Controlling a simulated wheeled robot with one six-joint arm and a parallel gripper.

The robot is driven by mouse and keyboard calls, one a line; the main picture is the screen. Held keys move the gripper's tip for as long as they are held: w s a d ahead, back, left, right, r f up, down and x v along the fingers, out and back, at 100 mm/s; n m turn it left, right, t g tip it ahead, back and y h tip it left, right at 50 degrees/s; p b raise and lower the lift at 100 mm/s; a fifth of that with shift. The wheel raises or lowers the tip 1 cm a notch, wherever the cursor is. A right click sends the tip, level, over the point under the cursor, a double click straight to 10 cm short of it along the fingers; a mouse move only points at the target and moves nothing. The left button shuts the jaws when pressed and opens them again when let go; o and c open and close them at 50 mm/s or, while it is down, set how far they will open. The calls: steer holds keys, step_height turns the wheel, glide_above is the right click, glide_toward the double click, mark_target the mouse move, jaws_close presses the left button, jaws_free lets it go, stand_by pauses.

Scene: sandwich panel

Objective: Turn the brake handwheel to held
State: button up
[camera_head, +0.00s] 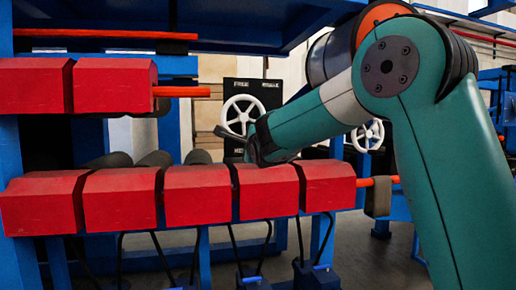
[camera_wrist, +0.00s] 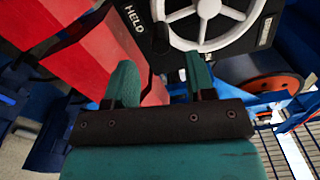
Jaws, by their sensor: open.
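The brake handwheel (camera_head: 239,104) is a white spoked wheel on a black panel (camera_head: 270,92) with white lettering, behind the red blocks in the head view. In the wrist view the handwheel (camera_wrist: 208,9) is at the top, cut off by the frame edge. A "HELD" label (camera_wrist: 135,18) is on the panel to its left. My gripper (camera_wrist: 160,76) is open and empty, its two teal fingers pointing toward the wheel's lower side. In the head view my gripper (camera_head: 232,137) overlaps the wheel's lower part. I see no clear contact; the exact gap cannot be told.
Red blocks (camera_head: 198,194) line a blue frame in front of the panel, and a red surface (camera_wrist: 62,48) lies close at the gripper's left. A second white wheel (camera_head: 372,127) stands farther right, partly behind my arm. An orange disc (camera_wrist: 275,86) is at right in the wrist view.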

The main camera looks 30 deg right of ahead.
steer(key=v, duration=0.9)
steer(key=shift+b, duration=0.3)
steer(key=shift+s, duration=0.1)
